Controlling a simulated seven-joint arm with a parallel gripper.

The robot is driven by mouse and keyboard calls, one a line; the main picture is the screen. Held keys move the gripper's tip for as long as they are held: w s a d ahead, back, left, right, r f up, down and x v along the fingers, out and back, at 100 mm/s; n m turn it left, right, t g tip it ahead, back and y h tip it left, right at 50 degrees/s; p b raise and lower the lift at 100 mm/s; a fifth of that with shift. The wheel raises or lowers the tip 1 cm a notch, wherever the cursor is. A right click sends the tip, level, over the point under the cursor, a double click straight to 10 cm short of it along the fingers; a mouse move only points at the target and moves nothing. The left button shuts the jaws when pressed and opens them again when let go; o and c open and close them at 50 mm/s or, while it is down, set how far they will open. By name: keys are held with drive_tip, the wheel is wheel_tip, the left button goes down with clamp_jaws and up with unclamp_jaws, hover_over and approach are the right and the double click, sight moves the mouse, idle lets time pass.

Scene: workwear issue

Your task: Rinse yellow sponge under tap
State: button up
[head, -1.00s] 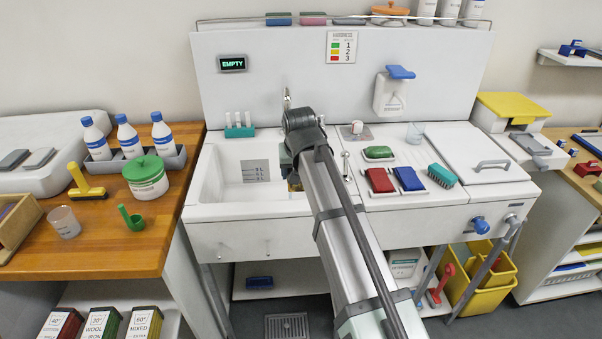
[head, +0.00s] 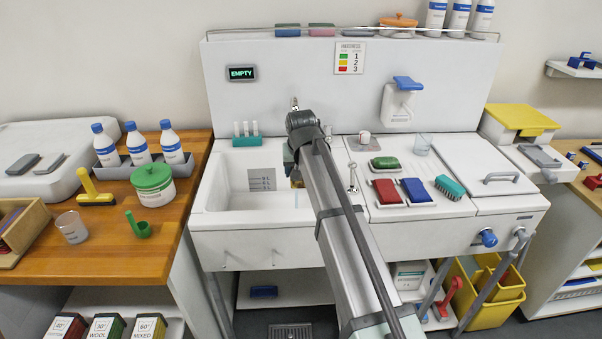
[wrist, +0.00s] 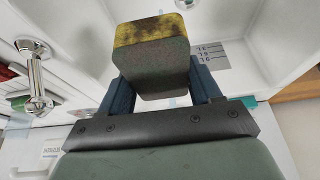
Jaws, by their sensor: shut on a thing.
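The yellow sponge (wrist: 152,35) is between the jaws of my gripper (wrist: 160,92) in the wrist view. Its yellow side has dark dirty patches, and its broad face is grey-brown. My gripper is shut on it and holds it over the white sink basin (head: 228,190). In the head view my arm hides my gripper and most of the sponge; only a small yellowish sliver shows. A chrome tap spout (head: 295,103) shows just behind my wrist. A chrome fitting (wrist: 34,72) stands left of the sponge in the wrist view, apart from it. I cannot tell whether water runs.
A chrome lever (head: 351,176) stands at the basin's right edge. Right of it lie red (head: 386,191) and blue (head: 417,190) pads and a teal brush (head: 450,187). A teal rack (head: 246,141) sits at the back left. A display (head: 242,73) reads EMPTY.

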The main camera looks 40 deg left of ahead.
drive_tip(key=shift+w+a+f, duration=0.2)
drive_tip(key=shift+w+a, duration=0.4)
drive_tip(key=shift+a, duration=0.15)
drive_tip(key=shift+w+a+f, duration=0.2)
drive_tip(key=shift+w+a, duration=0.4)
drive_tip(key=shift+a, duration=0.15)
drive_tip(key=shift+w+a+f, duration=0.2)
drive_tip(key=shift+w+a, duration=0.4)
drive_tip(key=shift+a, duration=0.15)
